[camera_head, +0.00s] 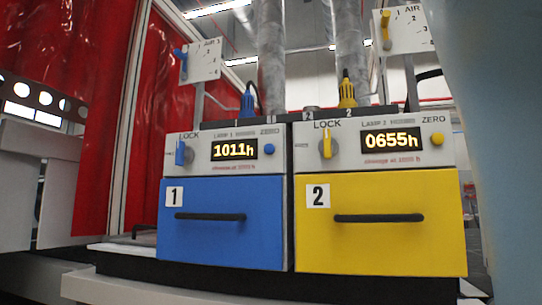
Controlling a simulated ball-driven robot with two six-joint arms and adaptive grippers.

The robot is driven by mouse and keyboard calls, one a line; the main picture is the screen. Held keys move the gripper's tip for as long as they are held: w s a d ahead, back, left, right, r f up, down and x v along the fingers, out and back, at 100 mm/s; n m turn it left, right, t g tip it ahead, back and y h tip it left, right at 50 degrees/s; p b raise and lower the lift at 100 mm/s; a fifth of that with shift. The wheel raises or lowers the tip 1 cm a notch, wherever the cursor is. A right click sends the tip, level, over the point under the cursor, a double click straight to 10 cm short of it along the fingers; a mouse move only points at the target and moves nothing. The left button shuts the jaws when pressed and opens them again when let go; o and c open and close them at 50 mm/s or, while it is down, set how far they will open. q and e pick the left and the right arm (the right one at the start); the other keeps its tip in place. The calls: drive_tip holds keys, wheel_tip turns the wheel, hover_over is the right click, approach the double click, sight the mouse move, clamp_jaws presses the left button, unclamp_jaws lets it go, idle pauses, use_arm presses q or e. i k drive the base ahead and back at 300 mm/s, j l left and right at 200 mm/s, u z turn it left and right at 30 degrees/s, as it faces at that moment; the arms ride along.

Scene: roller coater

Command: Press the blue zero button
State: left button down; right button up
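The blue zero button (269,149) is a small round knob under the label ZERO, at the right end of the grey panel of unit 1. To its left, the lamp 1 display (234,149) reads 1011h. A blue LOCK lever (180,153) stands upright at the left end of the same panel. The blue drawer (222,236) marked 1, with a black handle, is below and looks closed. Neither of my grippers shows in the head view.
Unit 2 stands right beside it with a yellow zero button (437,139), a yellow LOCK lever (326,146), a display reading 0655h and a yellow drawer (385,248). Red curtains (101,130) hang at the left. A pale, blurred surface (490,100) fills the right edge.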

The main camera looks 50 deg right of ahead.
sight(269, 148)
drive_tip(key=z, duration=1.35)
